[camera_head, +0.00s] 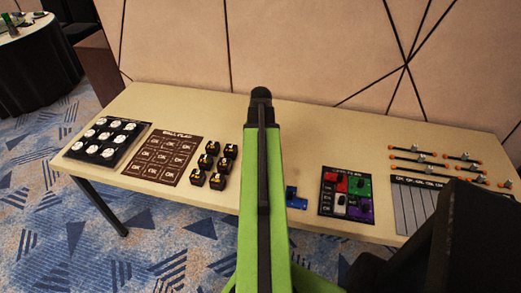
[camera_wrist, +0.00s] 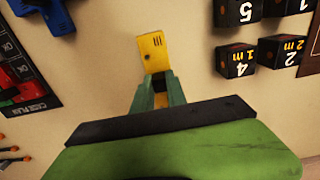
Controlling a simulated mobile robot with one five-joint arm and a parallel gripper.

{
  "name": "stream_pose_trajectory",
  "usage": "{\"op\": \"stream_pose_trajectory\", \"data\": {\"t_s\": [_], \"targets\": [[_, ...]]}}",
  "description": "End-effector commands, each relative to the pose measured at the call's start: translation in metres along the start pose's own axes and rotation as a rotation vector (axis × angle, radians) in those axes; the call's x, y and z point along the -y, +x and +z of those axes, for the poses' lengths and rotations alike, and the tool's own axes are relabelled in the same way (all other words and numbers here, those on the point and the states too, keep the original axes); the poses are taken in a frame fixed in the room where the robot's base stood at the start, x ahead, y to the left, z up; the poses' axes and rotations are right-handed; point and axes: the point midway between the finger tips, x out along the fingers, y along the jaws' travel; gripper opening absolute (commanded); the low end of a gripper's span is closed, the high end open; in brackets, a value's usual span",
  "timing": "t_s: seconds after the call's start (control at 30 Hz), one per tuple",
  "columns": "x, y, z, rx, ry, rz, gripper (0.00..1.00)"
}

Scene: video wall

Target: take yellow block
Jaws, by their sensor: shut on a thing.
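The yellow block (camera_wrist: 152,54) shows in the wrist view, upright in the picture between the fingertips of my gripper (camera_wrist: 156,92). The fingers are shut on its lower end. Its upper part sticks out past the fingertips, with small dark marks on its face. In the head view my green arm covers the middle of the table, and I cannot see the yellow block or the fingertips there. I cannot tell whether the block touches the table.
Black numbered cubes (camera_wrist: 237,60) lie right of the gripper in the wrist view. A blue piece (camera_wrist: 58,16) is at upper left. On the table (camera_head: 300,111), a board with coloured blocks (camera_head: 327,203) lies right of my arm, a brown grid board (camera_head: 164,158) left.

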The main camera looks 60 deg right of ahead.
Motion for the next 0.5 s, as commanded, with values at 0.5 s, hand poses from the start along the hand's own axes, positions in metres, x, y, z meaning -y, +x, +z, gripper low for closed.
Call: {"op": "stream_pose_trajectory", "data": {"t_s": [0.5], "targets": [[-0.104,-0.072,0.005,0.0,0.003,0.0,0.0]]}}
